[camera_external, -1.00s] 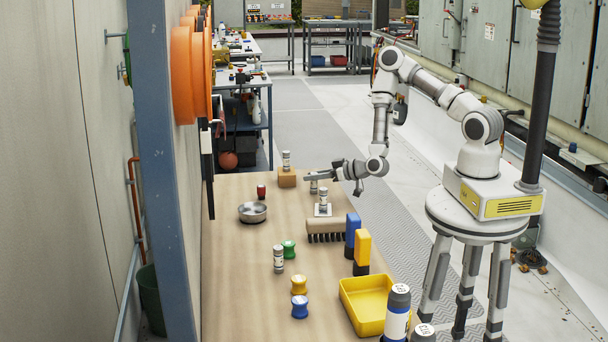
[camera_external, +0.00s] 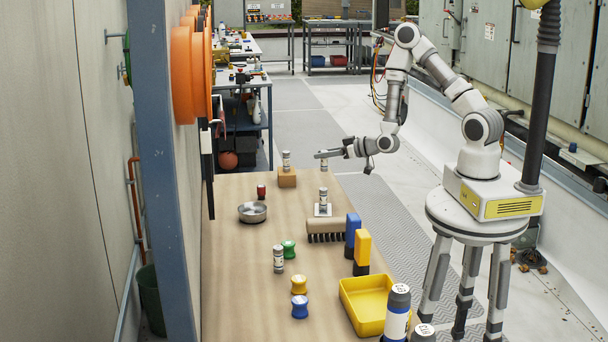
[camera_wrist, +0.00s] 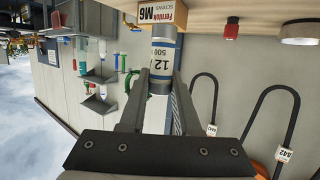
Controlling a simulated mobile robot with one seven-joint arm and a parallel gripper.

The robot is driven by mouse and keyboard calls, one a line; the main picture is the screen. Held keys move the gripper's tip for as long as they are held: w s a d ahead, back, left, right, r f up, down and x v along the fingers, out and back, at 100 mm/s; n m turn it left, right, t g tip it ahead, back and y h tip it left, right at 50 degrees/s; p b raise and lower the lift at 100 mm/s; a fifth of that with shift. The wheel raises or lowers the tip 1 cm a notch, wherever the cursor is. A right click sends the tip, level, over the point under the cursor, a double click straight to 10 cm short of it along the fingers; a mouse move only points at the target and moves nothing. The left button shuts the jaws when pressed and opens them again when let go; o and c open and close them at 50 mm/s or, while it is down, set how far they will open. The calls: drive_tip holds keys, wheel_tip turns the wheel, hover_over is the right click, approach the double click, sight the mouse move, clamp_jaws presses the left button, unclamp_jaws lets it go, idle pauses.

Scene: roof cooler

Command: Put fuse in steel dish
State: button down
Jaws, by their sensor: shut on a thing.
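My gripper (camera_external: 322,154) is shut on a fuse (camera_external: 323,166), a pale cylinder with a banded label that hangs upright below the fingers, clear of the tabletop. In the wrist view the fuse (camera_wrist: 164,48) sits between the two fingers of my gripper (camera_wrist: 162,82), with part of a printed label showing. The steel dish (camera_external: 252,212), round and shallow, stands on the table to the left of and nearer than my gripper. A dish-like pale shape (camera_wrist: 300,31) at the upper right of the wrist view is probably it. The dish looks empty.
A similar cylinder (camera_external: 286,160) stands on a brown box (camera_external: 286,178); another (camera_external: 323,195) stands on a white base. A red item (camera_external: 261,191) is behind the dish. A brush (camera_external: 326,228), blue and yellow blocks, spools and a yellow tray (camera_external: 347,311) lie nearer.

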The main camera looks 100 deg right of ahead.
drive_tip(key=s+d+r, duration=0.4)
drive_tip(key=s, duration=0.2)
drive_tip(key=w+a+n+t+y+b, duration=0.1)
drive_tip(key=w+a+n+y, duration=0.25)
drive_tip(key=w, duration=0.45)
drive_tip(key=w+a+r+n+y+b, duration=0.1)
drive_tip(key=w+a+n+y+b, duration=0.1)
drive_tip(key=w+a+y, duration=0.45)
drive_tip(key=w+a+n+t+y+b, duration=0.1)
drive_tip(key=w+a+n, duration=0.2)
drive_tip(key=w, duration=0.6)
drive_tip(key=shift+n, duration=0.25)
drive_tip(key=shift+w+a+f+b, duration=0.25)
drive_tip(key=shift+w+a+f, duration=1.1)
drive_tip(key=shift+a+f, duration=0.3)
drive_tip(key=shift+w+a+f+b, duration=0.25)
drive_tip(key=shift+w+a+f, duration=1.15)
drive_tip(key=shift+f, duration=0.5)
drive_tip(key=shift+w+a+f+b, duration=0.25)
drive_tip(key=shift+w+a+f, duration=1.05)
drive_tip(key=shift+a+f, duration=0.35)
drive_tip(key=shift+d+f, duration=0.1)
drive_tip(key=shift+f, duration=0.1)
drive_tip(key=shift+f+b, duration=0.15)
drive_tip(key=shift+b, duration=0.15)
drive_tip(key=c, duration=0.6)
unclamp_jaws()
